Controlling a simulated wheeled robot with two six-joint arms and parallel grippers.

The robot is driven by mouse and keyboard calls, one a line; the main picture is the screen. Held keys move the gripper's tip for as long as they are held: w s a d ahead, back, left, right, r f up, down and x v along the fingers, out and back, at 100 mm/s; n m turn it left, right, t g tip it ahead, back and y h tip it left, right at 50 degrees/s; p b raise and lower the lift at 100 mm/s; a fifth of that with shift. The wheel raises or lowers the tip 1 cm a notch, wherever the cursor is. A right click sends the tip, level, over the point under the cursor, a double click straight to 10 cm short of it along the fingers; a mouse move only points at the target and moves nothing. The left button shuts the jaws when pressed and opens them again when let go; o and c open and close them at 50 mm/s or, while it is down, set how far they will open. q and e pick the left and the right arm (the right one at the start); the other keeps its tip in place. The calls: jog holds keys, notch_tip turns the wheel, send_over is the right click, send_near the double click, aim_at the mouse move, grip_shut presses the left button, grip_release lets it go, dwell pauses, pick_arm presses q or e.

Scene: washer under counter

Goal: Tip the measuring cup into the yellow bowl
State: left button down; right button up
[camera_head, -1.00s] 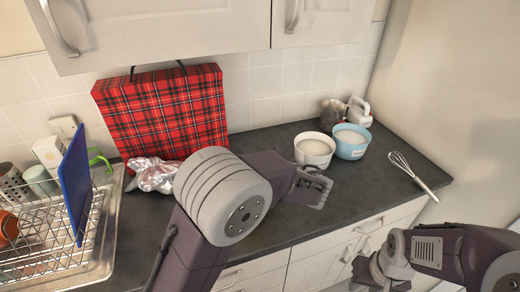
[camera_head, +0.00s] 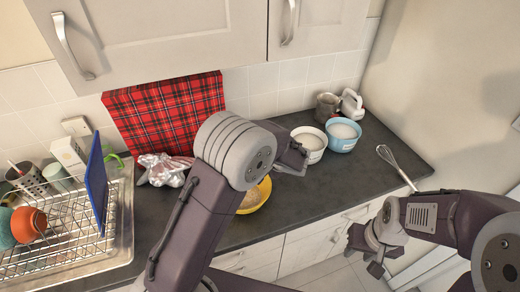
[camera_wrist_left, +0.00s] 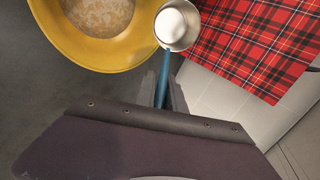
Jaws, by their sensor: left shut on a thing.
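The yellow bowl (camera_head: 262,196) stands on the counter, partly hidden behind my left arm in the head view. In the left wrist view the yellow bowl (camera_wrist_left: 140,52) holds a pale brownish substance. The measuring cup (camera_wrist_left: 178,26) is a small metal cup with a blue handle and white contents. It appears beside and partly over the bowl's rim. My left gripper (camera_wrist_left: 161,92) is shut on the blue handle. The cup is hidden in the head view. My right gripper (camera_head: 366,254) looks open and empty, in front of the counter's front edge.
A white bowl (camera_head: 312,150) and a light blue bowl (camera_head: 343,144) with white contents stand at the back right. A whisk (camera_head: 396,166) lies right of them. A red tartan case (camera_head: 165,108) leans on the wall. A dish rack (camera_head: 70,230) is left, beside crumpled foil (camera_head: 163,170).

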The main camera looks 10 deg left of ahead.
pick_arm(q)
jog(key=r+g+h+p, duration=0.1)
jog(key=g+p, duration=0.1)
jog(key=p, duration=0.5)
jog(key=w+r+g+h+p, duration=0.1)
jog(key=g+h+p, duration=0.1)
jog(key=p, duration=0.6)
jog(key=a+r+g+h+p, duration=0.1)
jog(key=g+h+p, duration=0.1)
jog(key=p, duration=0.6)
jog(key=shift+w+a+r, duration=0.1)
jog(key=shift+w+r, duration=0.05)
jog(key=shift+r, duration=0.1)
jog(key=shift+w+f, duration=0.1)
dwell(0.4)
